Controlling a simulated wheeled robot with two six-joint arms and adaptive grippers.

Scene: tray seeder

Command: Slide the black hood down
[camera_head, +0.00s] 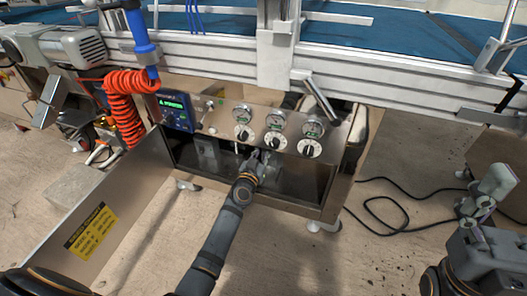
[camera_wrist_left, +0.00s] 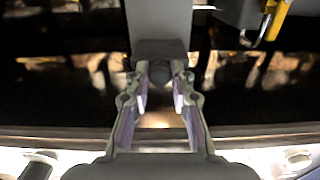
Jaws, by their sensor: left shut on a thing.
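My left gripper (camera_head: 262,157) reaches into the open front of the metal cabinet (camera_head: 325,200), just below its panel of dials. In the left wrist view, the left gripper's (camera_wrist_left: 160,88) fingers close around a small dark rounded knob (camera_wrist_left: 160,73) at the lower end of a grey upright piece (camera_wrist_left: 160,25). Dark space or dark surface lies behind it, and I cannot make out the hood's outline.
The panel carries several dials (camera_head: 273,140) and a blue display unit (camera_head: 176,112). A metal flap with a yellow label (camera_head: 91,231) stands out at left. A red coiled hose (camera_head: 126,107) hangs nearby. A black cable (camera_head: 385,200) lies on the floor at right.

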